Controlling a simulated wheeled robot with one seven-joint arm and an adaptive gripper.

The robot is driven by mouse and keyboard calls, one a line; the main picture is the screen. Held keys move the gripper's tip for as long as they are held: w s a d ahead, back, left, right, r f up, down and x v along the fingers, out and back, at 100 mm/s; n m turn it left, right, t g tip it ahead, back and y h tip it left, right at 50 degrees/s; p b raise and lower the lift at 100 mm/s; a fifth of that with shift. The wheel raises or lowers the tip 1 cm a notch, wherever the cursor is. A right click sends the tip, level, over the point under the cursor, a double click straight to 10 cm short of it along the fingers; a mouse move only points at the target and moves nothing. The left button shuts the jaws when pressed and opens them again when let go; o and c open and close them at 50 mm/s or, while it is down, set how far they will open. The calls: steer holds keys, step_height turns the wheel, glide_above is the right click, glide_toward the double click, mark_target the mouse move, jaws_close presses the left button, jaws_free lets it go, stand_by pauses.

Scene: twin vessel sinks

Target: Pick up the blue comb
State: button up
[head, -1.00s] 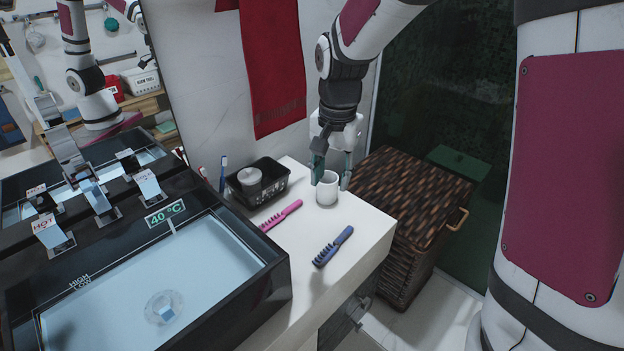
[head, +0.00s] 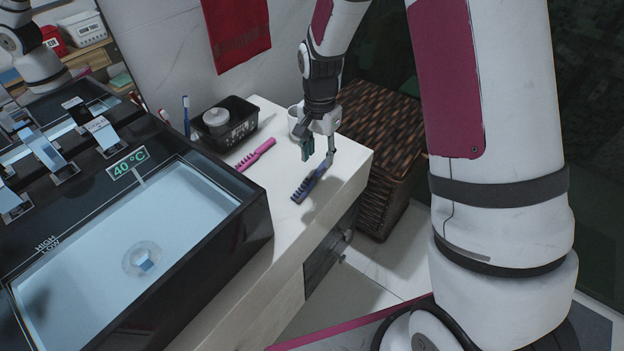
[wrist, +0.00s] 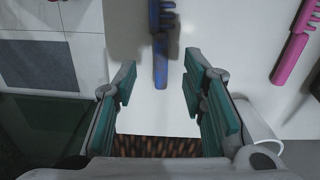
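The blue comb (head: 308,184) lies on the white counter, near its front right end. In the wrist view the blue comb (wrist: 160,62) lies ahead of the fingertips, its handle end pointing back toward the gap between them. My gripper (head: 318,154) is above the counter at the comb's handle end, which it partly covers in the head view. In the wrist view my gripper (wrist: 158,88) is open, with teal pads apart and nothing between them. I cannot tell its exact height above the comb.
A pink comb (head: 257,154) lies to the left of the blue one. A white cup (head: 294,121) stands just behind my gripper. A black basket (head: 240,128) is at the back, and a sink (head: 235,215) borders the left. A wicker hamper (head: 385,120) stands right of the counter.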

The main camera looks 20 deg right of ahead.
mark_target(317, 172)
step_height(317, 172, down, 5)
steer(key=shift+s+a+f, duration=0.1)
steer(key=shift+a, duration=0.05)
jaws_close()
